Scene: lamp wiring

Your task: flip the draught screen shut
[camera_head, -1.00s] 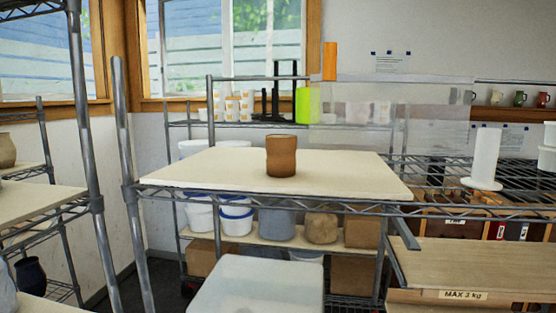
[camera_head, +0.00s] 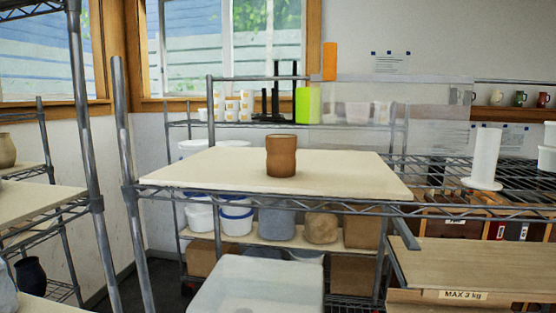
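A clear, see-through panel (camera_head: 425,100), which looks like the draught screen, stands upright at the back, right of centre. White containers show faintly through it. A bright green block (camera_head: 303,105) is at its left edge, and an orange block (camera_head: 330,61) is at its upper left corner. I cannot tell how either block is joined to the panel, or where any hinge is. My gripper is not in view.
A brown clay pot (camera_head: 281,157) stands on the pale board (camera_head: 215,172) of the wire shelf in front of the panel. A white cylinder (camera_head: 485,156) stands on the right rack. A wooden board marked "MAX 3 kg" (camera_head: 463,295) is at lower right.

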